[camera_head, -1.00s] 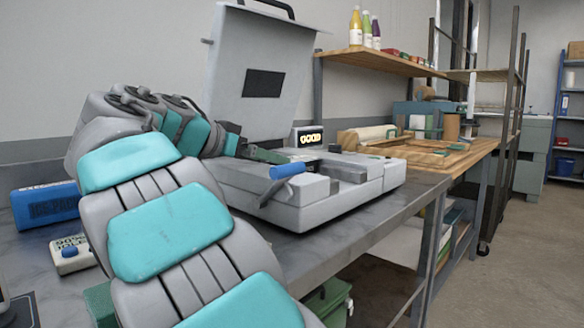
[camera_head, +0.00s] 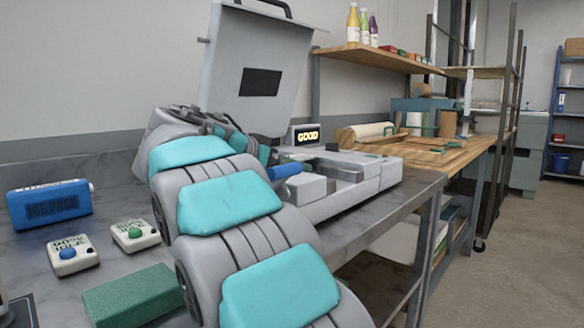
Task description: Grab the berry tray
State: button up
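No berry tray can be told for certain. Small red and green packs (camera_head: 393,51) stand in a row on the wooden wall shelf, too small to identify. My arm rises from the bottom centre and reaches over the grey lidded machine (camera_head: 335,200). The far end of my arm, where my gripper (camera_head: 292,157) seems to be, is small and mostly hidden behind my own links. I cannot see its fingers or whether it holds anything.
Bottles (camera_head: 353,25) stand on the shelf. Floor at right is clear.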

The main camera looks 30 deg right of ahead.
jog(key=c, duration=1.1)
